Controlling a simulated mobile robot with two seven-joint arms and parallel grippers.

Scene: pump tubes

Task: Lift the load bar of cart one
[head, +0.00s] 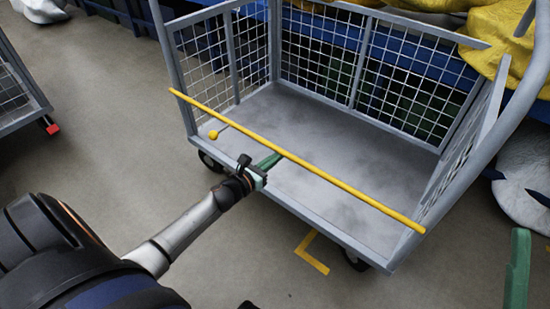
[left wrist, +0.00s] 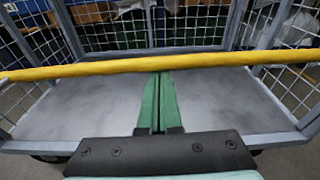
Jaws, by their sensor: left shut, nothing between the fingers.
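The yellow load bar (head: 310,168) runs straight across the open front of the grey mesh cart (head: 375,240), above its floor. It also crosses the left wrist view (left wrist: 85,69). My left gripper (head: 277,158) is shut and empty, with its green fingers pointing into the cart near the middle of the bar. In the left wrist view the closed fingers (left wrist: 160,76) end just at the bar's lower edge; I cannot tell whether they touch it. A green piece at the lower right edge of the head view may be part of my right gripper (head: 517,268).
Another mesh cart (head: 22,95) stands at the far left. Yellow sacks (head: 497,35) are behind the cart at the right. The floor left of the cart is clear.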

